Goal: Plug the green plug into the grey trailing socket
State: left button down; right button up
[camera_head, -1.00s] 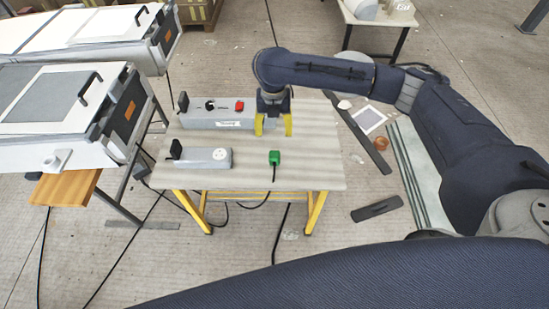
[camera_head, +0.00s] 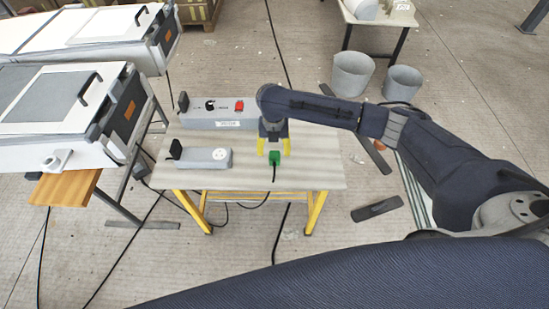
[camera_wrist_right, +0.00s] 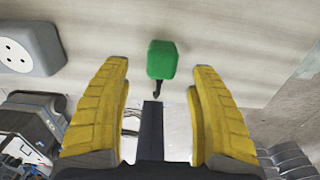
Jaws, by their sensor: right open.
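The green plug (camera_head: 275,158) lies on the table near its front edge, with its dark cable running over the edge. It also shows in the right wrist view (camera_wrist_right: 161,60), ahead of the fingertips and between their lines. My right gripper (camera_head: 273,147) is open, its yellow fingers just behind and over the plug in the head view; I cannot tell whether they touch it. The grey trailing socket (camera_head: 204,158) lies left of the plug, with a round white outlet face and a black upright part at its left end. Its outlet end shows in the right wrist view (camera_wrist_right: 28,45).
A longer grey box (camera_head: 215,118) with a red switch and black parts stands at the back of the table (camera_head: 320,175). White cases (camera_head: 50,130) stand to the left. Two grey buckets (camera_head: 352,73) stand on the floor behind. Bare tabletop lies between socket and plug.

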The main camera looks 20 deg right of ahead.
aim_at(274, 154)
jog(key=shift+d+f, duration=0.15)
jog(key=shift+f, duration=2.45)
jog(key=shift+c, duration=0.4)
jog(key=c, duration=1.1)
